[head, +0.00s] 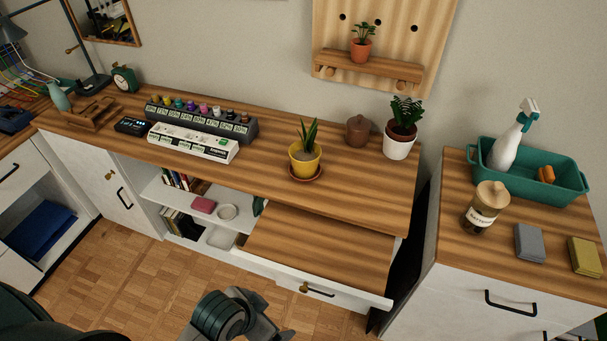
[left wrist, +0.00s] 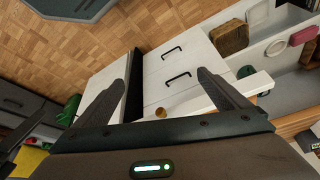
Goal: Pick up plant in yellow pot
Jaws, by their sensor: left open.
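The plant in the yellow pot (head: 305,162) stands upright on a small terracotta saucer (head: 305,174) near the front edge of the wooden desk top (head: 350,185). It has upright green leaves. My left gripper (head: 262,318) is low at the bottom of the head view, in front of the desk and well apart from the pot. In the left wrist view its two dark fingers (left wrist: 163,95) are spread with nothing between them. I cannot make out the yellow pot for certain in that view. My right gripper is not in view.
A pulled-out section with a white front (head: 340,290) juts out below the pot. A white-potted plant (head: 399,145) and a brown lidded pot (head: 358,131) stand right of it. A white device (head: 193,143) is to the left. A terracotta-potted plant (head: 361,48) sits on the wall shelf.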

